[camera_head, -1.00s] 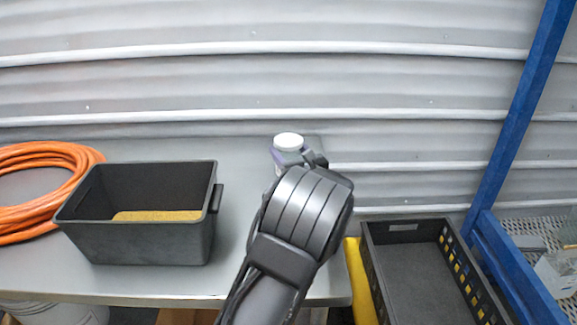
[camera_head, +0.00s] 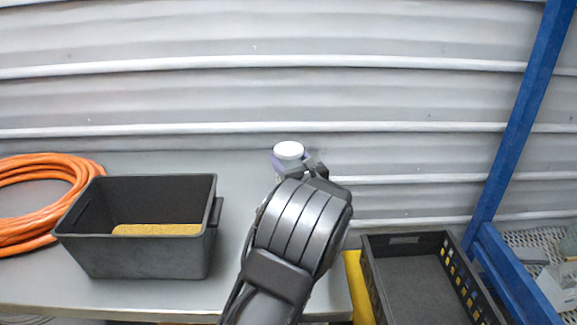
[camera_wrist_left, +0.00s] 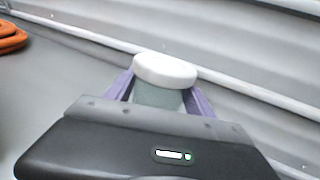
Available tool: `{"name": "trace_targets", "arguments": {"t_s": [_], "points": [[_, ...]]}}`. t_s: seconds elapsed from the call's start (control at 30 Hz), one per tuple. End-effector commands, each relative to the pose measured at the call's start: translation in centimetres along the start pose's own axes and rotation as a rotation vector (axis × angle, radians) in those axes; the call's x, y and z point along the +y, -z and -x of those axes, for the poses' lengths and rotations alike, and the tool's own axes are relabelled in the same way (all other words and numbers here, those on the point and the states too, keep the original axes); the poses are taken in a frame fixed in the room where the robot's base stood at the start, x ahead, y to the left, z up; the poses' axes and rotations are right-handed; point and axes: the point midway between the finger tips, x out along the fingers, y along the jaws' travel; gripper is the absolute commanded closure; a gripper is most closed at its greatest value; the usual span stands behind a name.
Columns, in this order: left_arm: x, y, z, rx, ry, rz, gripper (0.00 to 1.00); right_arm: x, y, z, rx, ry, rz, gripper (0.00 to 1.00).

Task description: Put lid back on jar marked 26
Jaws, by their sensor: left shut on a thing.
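A jar with a white lid (camera_head: 289,150) on top stands at the back of the grey table, near the corrugated wall. In the left wrist view the white lid (camera_wrist_left: 165,69) sits above the grey-green jar body (camera_wrist_left: 158,96). My left gripper (camera_wrist_left: 160,98) has its purple fingers on both sides of that body, just below the lid, and is shut on it. In the head view my left wrist hides most of the jar. No number shows on the jar, and I cannot tell whether its base touches the table. My right gripper is not in view.
A black bin (camera_head: 140,255) with yellow-brown material stands on the table (camera_head: 238,200) to the left. A coiled orange hose (camera_head: 40,232) lies beyond it. A black crate (camera_head: 366,268) is at the right, beside a blue frame (camera_head: 505,140). Table between bin and jar is clear.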

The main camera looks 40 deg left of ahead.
Motion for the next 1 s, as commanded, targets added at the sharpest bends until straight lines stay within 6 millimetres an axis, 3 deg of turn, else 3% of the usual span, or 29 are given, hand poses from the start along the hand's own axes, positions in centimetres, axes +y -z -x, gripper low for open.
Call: {"name": "trace_targets", "arguments": {"t_s": [0.3, 0.43, 0.6, 1.0], "points": [[0.0, -6.1, 0.0, -0.003, 0.0, 0.007, 1.0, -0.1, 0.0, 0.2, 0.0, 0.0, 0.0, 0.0], [0.1, -7.8, 0.0, -0.001, -0.001, 0.004, 1.0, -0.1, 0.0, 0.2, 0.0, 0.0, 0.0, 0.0], [0.1, -8.6, 0.0, -0.001, -0.001, 0.001, 1.0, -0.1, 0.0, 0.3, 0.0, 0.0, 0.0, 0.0], [0.1, -8.6, 0.0, -0.001, -0.001, 0.001, 1.0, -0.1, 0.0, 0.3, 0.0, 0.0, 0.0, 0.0]]}}
